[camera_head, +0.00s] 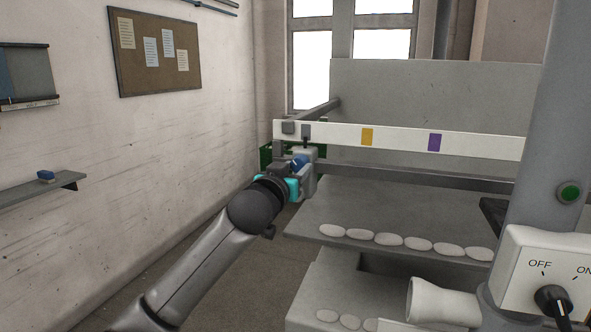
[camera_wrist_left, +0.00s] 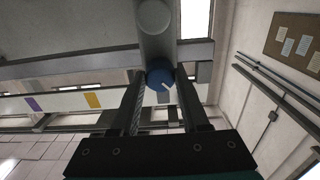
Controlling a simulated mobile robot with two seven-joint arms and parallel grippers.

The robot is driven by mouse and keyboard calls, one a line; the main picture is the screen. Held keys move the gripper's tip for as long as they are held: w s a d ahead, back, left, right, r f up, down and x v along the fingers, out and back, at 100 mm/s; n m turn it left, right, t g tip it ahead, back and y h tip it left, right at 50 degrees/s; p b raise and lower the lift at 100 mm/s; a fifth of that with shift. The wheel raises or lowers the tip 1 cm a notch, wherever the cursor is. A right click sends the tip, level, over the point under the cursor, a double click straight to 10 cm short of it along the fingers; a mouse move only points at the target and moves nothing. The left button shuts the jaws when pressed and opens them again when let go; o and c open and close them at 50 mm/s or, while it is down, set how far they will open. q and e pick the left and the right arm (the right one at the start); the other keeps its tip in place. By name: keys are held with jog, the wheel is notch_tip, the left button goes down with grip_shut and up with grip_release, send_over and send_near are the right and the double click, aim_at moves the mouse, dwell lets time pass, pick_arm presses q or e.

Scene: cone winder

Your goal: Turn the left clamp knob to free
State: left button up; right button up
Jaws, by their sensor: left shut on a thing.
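The left clamp knob is a round blue knob with a white pointer line, at the left end of the machine's rail in the head view (camera_head: 299,162). The wrist view shows both dark fingers of the left gripper (camera_wrist_left: 161,88) on either side of the knob. My right gripper is not in view.
A white rail (camera_head: 400,140) with yellow and purple labels runs across the machine. Below it a grey shelf (camera_head: 400,218) holds several pale oval pieces. A white OFF/ON switch box (camera_head: 530,262) stands at the right. A small wall shelf (camera_head: 35,190) is at the left.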

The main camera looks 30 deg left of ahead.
pick_arm(q)
grip_shut()
jog(key=shift+m, duration=0.3)
jog(key=m, duration=0.8)
jog(key=shift+a, duration=0.1)
jog(key=m, duration=0.3)
jog(key=shift+r+m, duration=0.1)
jog(key=shift+m, duration=2.2)
